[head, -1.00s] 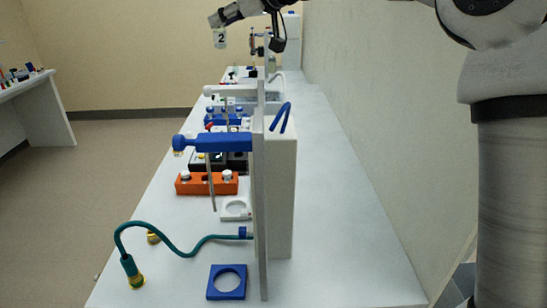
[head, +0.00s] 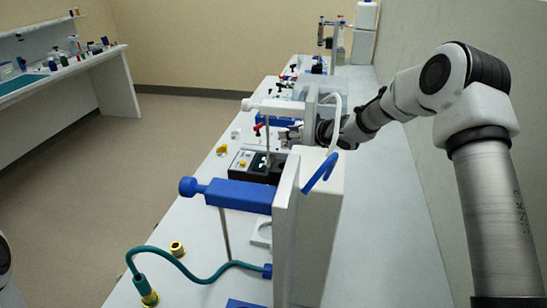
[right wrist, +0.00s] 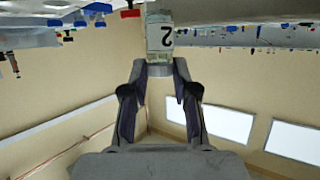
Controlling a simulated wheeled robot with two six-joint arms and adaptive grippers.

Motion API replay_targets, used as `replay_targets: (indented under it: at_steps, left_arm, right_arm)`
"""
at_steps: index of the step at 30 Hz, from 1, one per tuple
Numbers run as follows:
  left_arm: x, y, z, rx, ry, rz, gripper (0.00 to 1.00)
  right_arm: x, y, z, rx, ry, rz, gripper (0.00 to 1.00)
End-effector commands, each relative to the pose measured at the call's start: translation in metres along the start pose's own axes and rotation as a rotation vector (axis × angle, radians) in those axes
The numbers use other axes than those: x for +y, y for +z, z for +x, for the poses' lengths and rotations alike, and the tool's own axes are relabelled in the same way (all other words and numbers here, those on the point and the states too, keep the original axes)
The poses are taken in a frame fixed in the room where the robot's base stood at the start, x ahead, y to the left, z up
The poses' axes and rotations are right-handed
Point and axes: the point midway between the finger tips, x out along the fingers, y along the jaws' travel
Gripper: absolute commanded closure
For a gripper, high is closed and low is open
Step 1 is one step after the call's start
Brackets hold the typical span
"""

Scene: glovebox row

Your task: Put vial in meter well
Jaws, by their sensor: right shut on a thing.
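A vial (right wrist: 160,38) labelled 2 is in my right gripper (right wrist: 160,72), as the right wrist view shows. The label reads upside down there, and the fingers are shut on the vial's end. In the head view my right gripper (head: 290,134) reaches from the right to behind the white upright panel, and I cannot make out the vial clearly there. A black and pale box with small buttons (head: 245,161), which looks like the meter, sits nearer than the gripper on the bench. Its well cannot be made out. My left gripper is not in view.
A white upright panel (head: 286,232) with a blue clamp arm (head: 238,195) stands in front. A teal hose (head: 205,281) curls at the front left. A blue rack (head: 275,119) stands behind the meter.

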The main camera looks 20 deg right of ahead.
Motion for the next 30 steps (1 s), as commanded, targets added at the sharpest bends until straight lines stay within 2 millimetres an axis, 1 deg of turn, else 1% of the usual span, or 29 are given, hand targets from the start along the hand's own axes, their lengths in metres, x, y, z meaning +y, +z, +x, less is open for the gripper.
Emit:
replay_targets:
  at_steps: [1, 3, 6, 7, 8, 13, 22, 25, 30]
  left_arm:
    - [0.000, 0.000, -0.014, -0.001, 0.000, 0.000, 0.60]
    - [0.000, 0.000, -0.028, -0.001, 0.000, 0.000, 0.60]
    - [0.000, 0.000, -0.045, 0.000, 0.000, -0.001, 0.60]
    - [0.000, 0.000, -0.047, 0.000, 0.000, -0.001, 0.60]
    - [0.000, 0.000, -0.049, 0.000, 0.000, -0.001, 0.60]
    - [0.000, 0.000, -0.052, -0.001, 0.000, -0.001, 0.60]
    - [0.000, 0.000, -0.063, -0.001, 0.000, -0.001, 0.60]
    - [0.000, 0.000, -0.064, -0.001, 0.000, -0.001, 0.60]
    - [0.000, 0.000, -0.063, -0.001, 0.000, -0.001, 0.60]
  right_arm:
    - [0.000, -0.004, -0.003, -0.001, -0.001, 0.000, 0.99]
    - [0.000, -0.004, -0.005, -0.002, 0.001, 0.001, 0.99]
    - [0.000, -0.002, -0.009, -0.003, 0.009, -0.001, 0.99]
    - [0.000, 0.001, -0.009, -0.004, 0.011, -0.002, 0.99]
    - [0.000, 0.004, -0.008, -0.004, 0.012, -0.002, 0.99]
    - [0.000, 0.041, 0.006, -0.007, 0.014, -0.003, 0.99]
    - [0.000, 0.088, 0.026, -0.004, 0.014, -0.005, 0.99]
    - [0.000, 0.098, 0.030, -0.002, 0.015, -0.005, 0.99]
    - [0.000, 0.099, 0.031, 0.000, 0.015, -0.005, 0.99]
